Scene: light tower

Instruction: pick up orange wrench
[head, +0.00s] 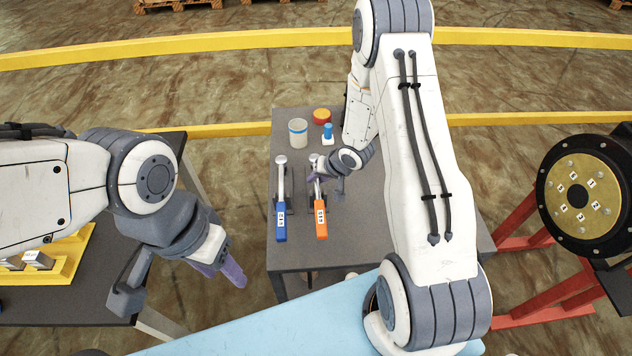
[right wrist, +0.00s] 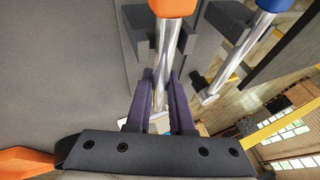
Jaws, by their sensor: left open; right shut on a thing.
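The orange wrench (head: 321,219) lies on the grey table with its orange handle toward me and its metal shaft pointing away. My right gripper (head: 315,177) is at the shaft near the wrench's far end. In the right wrist view the purple fingers of my right gripper (right wrist: 160,98) are closed around the silver shaft, below the orange handle (right wrist: 172,8). The wrench still appears to rest in its dark holder. My left gripper (head: 232,277) is open and empty, left of the table and apart from it.
A blue wrench (head: 281,221) lies parallel, just left of the orange one. A white cup (head: 298,133), a red and yellow round item (head: 321,116) and a small blue item (head: 328,133) stand at the table's back. A black flange (head: 585,190) with a brass face stands at the right.

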